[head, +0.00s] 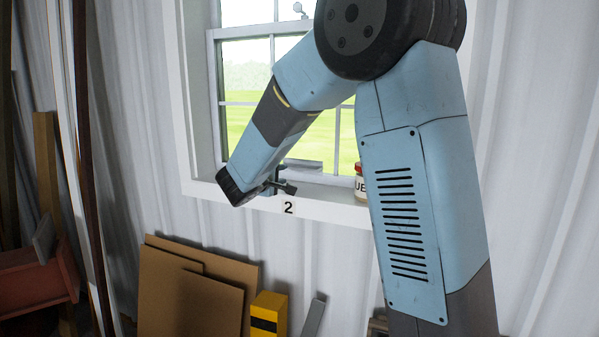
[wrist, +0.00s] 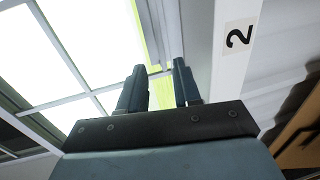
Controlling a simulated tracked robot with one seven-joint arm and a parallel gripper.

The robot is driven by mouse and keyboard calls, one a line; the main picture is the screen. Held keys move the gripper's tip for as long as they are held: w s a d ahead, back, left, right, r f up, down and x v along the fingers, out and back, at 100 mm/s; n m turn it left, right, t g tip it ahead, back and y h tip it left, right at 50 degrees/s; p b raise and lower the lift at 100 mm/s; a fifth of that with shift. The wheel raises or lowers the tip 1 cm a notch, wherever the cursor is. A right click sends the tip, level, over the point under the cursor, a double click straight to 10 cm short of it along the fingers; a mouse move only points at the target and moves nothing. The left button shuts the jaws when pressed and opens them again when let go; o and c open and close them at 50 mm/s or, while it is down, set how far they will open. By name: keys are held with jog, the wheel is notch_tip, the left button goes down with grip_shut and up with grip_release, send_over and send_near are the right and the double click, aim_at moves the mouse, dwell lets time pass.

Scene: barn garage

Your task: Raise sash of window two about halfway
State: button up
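Window two (head: 245,68) is a white-framed window with several panes, marked by a "2" label (head: 288,208) on the front of its sill. The label also shows, turned sideways, in the wrist view (wrist: 239,37). The lower sash appears down near the sill, though my arm hides much of it. A pale grey bar (head: 304,164) shows low on the window, just beyond my gripper. My gripper (head: 281,184) is just above the sill, over the label. In the wrist view my gripper (wrist: 159,68) has its fingers apart with nothing clearly between them; contact with the sash cannot be told.
A red-lidded jar (head: 359,187) stands on the sill right of my gripper, partly hidden by my arm. Below are leaning brown boards (head: 190,290) and a yellow block with a black band (head: 268,315). Timber posts (head: 46,175) and a reddish container (head: 38,280) are at left.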

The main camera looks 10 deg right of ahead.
aim_at(297, 170)
jog(key=x, duration=1.3)
jog(key=shift+w+d+f, duration=0.1)
jog(key=shift+w+d, duration=0.1)
jog(key=shift+d, duration=0.05)
jog(key=shift+c, duration=0.2)
grip_shut()
jog(key=shift+f, duration=0.1)
